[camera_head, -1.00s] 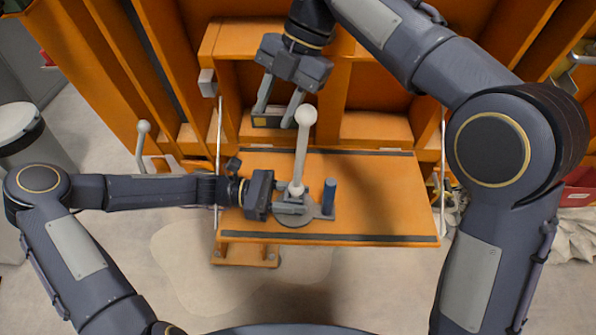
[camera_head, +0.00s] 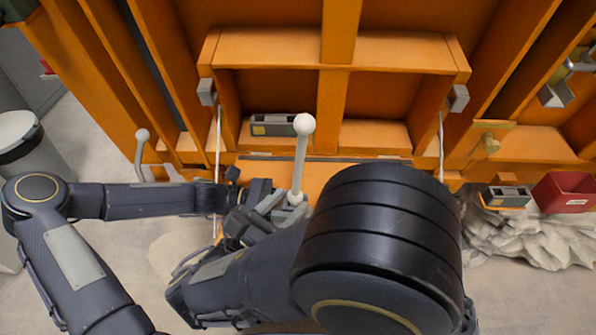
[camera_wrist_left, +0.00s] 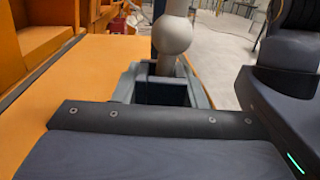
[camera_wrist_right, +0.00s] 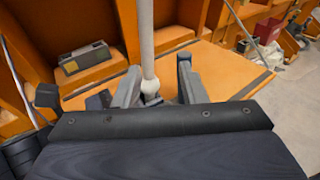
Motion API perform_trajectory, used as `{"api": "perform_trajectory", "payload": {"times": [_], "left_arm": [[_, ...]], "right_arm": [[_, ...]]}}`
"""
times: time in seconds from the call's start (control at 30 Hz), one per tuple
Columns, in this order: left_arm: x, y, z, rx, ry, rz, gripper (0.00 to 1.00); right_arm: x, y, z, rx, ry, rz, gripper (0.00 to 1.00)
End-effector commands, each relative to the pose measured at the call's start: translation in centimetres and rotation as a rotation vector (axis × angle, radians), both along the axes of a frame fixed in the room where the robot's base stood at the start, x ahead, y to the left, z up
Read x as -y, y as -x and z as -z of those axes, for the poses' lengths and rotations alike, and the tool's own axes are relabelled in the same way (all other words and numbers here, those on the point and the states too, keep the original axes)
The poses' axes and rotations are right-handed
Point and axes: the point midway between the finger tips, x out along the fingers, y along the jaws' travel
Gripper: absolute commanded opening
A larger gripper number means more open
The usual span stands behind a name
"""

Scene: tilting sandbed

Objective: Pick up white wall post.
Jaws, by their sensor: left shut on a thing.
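The white wall post (camera_head: 301,160), a pale rod with a ball on top, stands upright over the orange fold-down table (camera_head: 255,172). Its lower ball (camera_wrist_left: 172,36) shows in the left wrist view. My left gripper (camera_wrist_left: 160,82) is shut on the post's low end, just under that ball. My right gripper (camera_wrist_right: 157,78) is open, with one finger on each side of the post's lower part in the right wrist view. It looks empty. My right arm hides much of the table and the post's base in the head view.
A grey box (camera_head: 284,126) lies in the left cabinet compartment behind the post. A similar pale ball-topped post (camera_head: 141,152) stands at the left. A red bin (camera_head: 563,192), another grey box (camera_head: 506,196) and pale rocks (camera_head: 530,235) are at the right.

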Motion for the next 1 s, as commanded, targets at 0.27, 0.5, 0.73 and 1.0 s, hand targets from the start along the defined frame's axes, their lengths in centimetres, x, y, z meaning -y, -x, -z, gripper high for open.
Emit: {"api": "perform_trajectory", "payload": {"times": [0.27,0.5,0.73,1.0], "left_arm": [[0.0,0.0,0.0,0.0,0.0,0.001,0.09],[0.0,0.0,0.0,0.0,0.0,0.001,0.09],[0.0,0.0,0.0,0.0,0.0,0.001,0.09],[0.0,0.0,0.0,0.0,-0.001,0.0,0.09]], "right_arm": [[-0.8,0.1,-0.5,0.156,-0.017,-0.172,0.38],[0.4,-2.2,-0.9,0.157,-0.021,-0.172,0.38],[1.9,-5.2,-1.5,0.156,-0.02,-0.17,0.38],[2.1,-5.9,-1.5,0.156,-0.02,-0.173,0.38]]}}
